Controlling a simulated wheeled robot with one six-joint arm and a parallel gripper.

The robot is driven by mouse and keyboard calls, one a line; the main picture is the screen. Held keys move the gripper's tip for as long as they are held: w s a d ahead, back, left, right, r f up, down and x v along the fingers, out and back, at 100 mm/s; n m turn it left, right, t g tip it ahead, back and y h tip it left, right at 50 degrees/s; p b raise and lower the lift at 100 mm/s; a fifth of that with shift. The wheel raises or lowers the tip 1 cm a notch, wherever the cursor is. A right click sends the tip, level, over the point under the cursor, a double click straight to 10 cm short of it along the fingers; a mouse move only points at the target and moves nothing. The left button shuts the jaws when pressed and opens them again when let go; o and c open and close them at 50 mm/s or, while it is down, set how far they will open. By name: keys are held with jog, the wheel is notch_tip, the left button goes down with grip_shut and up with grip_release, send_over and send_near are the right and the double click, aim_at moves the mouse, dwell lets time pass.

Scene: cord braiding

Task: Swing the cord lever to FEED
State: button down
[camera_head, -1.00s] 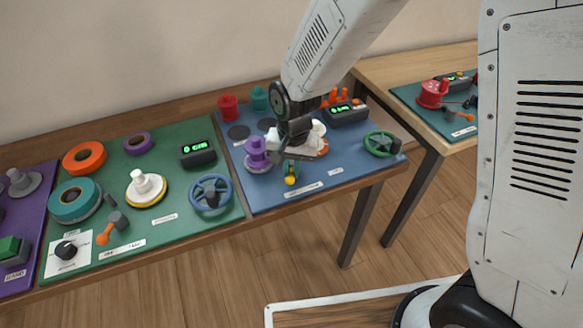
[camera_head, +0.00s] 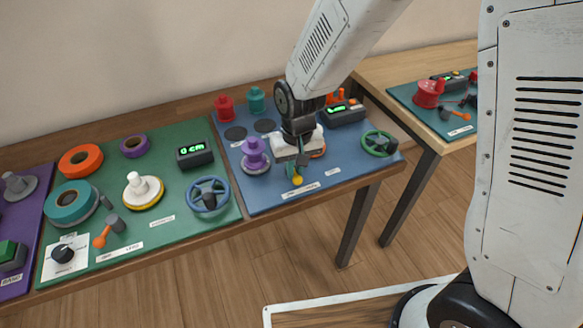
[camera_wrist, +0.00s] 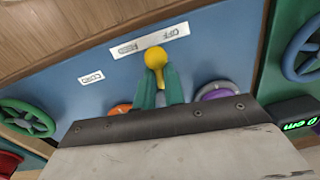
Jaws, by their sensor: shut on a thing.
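The cord lever with its yellow ball knob (camera_wrist: 155,58) stands on the blue board (camera_wrist: 215,60). Its knob also shows in the head view (camera_head: 297,181). My gripper (camera_wrist: 158,82) has teal fingers on both sides of the lever's stem, just below the knob, and is shut on it. It also shows in the head view (camera_head: 295,170). The white OFF/FEED label (camera_wrist: 148,40) lies in front of the lever and reads upside down in the wrist view. The knob stands between the two words. The lever's base is hidden by my gripper.
A purple spool (camera_head: 255,155) stands left of my gripper and a green handwheel (camera_head: 379,143) right of it. A display box (camera_head: 345,112) is behind. A blue handwheel (camera_head: 209,194) is on the green board. The blue board's front strip is clear.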

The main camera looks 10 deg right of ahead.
jog(key=n, duration=0.2)
jog(key=d+n, duration=0.1)
jog(key=n, duration=0.1)
jog(key=shift+d+f, duration=0.15)
jog(key=shift+w+d+n, duration=0.15)
jog(key=shift+d+n, duration=0.1)
jog(key=shift+n, duration=0.55)
jog(key=shift+w+d+n, duration=0.1)
jog(key=shift+d+n, duration=0.1)
jog(key=shift+n, duration=0.6)
jog(key=c, duration=1.5)
grip_release()
jog(key=shift+d, duration=0.15)
jog(key=shift+o, duration=0.2)
jog(key=shift+w, duration=0.15)
